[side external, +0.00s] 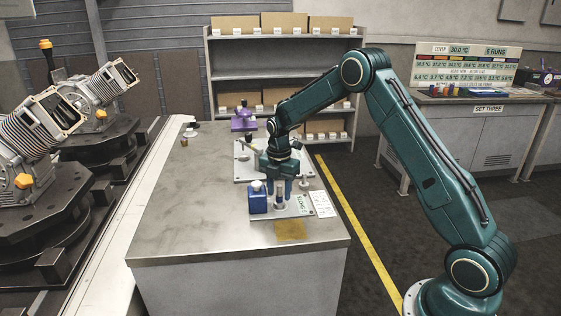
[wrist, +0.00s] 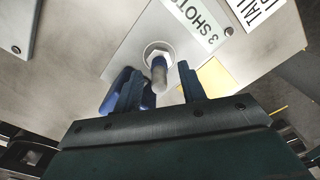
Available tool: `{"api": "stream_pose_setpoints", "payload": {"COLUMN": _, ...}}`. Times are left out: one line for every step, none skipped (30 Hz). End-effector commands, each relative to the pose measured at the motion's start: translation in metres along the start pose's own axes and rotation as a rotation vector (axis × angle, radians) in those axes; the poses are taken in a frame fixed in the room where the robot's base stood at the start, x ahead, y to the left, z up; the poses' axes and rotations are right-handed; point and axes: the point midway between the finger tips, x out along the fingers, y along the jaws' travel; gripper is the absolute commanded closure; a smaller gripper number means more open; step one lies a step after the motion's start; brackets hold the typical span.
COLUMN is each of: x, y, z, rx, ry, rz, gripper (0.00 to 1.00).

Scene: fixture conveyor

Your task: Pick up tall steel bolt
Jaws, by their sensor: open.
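The steel bolt (wrist: 158,70) stands in a round socket on a metal plate (wrist: 130,55), with a grey shaft and a bright collar around its lower part. In the wrist view my gripper (wrist: 161,82) is open, with one finger on each side of the bolt. Gaps show between the bolt and both fingers, so the bolt is not held.
A blue bottle (side external: 257,199) with a pale cap stands close left of my gripper. A "3 SHOTS" label (wrist: 197,22) and a "TALL" card (wrist: 258,8) lie beside the bolt. A yellow-brown patch (side external: 290,230) lies in front. The bench's left side is mostly clear.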

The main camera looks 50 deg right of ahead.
Motion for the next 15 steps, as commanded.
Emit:
{"api": "stream_pose_setpoints", "payload": {"x": 0.006, "y": 0.0, "z": 0.0, "rx": 0.0, "ry": 0.0, "rz": -0.001, "gripper": 0.59}}
{"api": "stream_pose_setpoints", "payload": {"x": 0.008, "y": 0.0, "z": 0.0, "rx": 0.0, "ry": 0.0, "rz": 0.0, "gripper": 0.59}}
{"api": "stream_pose_setpoints", "payload": {"x": 0.011, "y": 0.0, "z": 0.0, "rx": 0.0, "ry": 0.0, "rz": -0.001, "gripper": 0.59}}
{"api": "stream_pose_setpoints", "payload": {"x": 0.013, "y": 0.0, "z": 0.0, "rx": 0.0, "ry": 0.0, "rz": -0.001, "gripper": 0.59}}
{"api": "stream_pose_setpoints", "payload": {"x": 0.015, "y": 0.0, "z": 0.0, "rx": 0.0, "ry": 0.0, "rz": 0.0, "gripper": 0.59}}
{"api": "stream_pose_setpoints", "payload": {"x": 0.016, "y": 0.0, "z": 0.0, "rx": 0.0, "ry": -0.001, "rz": 0.001, "gripper": 0.59}}
{"api": "stream_pose_setpoints", "payload": {"x": 0.016, "y": 0.0, "z": 0.0, "rx": 0.0, "ry": -0.001, "rz": 0.001, "gripper": 0.59}}
{"api": "stream_pose_setpoints", "payload": {"x": 0.016, "y": 0.0, "z": 0.0, "rx": 0.0, "ry": -0.001, "rz": 0.002, "gripper": 0.59}}
{"api": "stream_pose_setpoints", "payload": {"x": 0.016, "y": 0.0, "z": 0.0, "rx": 0.0, "ry": -0.001, "rz": 0.002, "gripper": 0.59}}
{"api": "stream_pose_setpoints", "payload": {"x": 0.016, "y": 0.0, "z": 0.0, "rx": 0.0, "ry": -0.001, "rz": 0.002, "gripper": 0.59}}
{"api": "stream_pose_setpoints", "payload": {"x": 0.016, "y": 0.0, "z": 0.0, "rx": 0.0, "ry": -0.001, "rz": 0.002, "gripper": 0.59}}
{"api": "stream_pose_setpoints", "payload": {"x": 0.016, "y": 0.0, "z": 0.0, "rx": 0.0, "ry": -0.001, "rz": 0.002, "gripper": 0.59}}
{"api": "stream_pose_setpoints", "payload": {"x": 0.016, "y": 0.0, "z": 0.0, "rx": 0.0, "ry": -0.001, "rz": 0.002, "gripper": 0.59}}
{"api": "stream_pose_setpoints", "payload": {"x": 0.016, "y": 0.0, "z": 0.0, "rx": 0.0, "ry": -0.001, "rz": 0.002, "gripper": 0.59}}
{"api": "stream_pose_setpoints", "payload": {"x": 0.016, "y": 0.0, "z": 0.0, "rx": 0.0, "ry": -0.001, "rz": 0.002, "gripper": 0.59}}
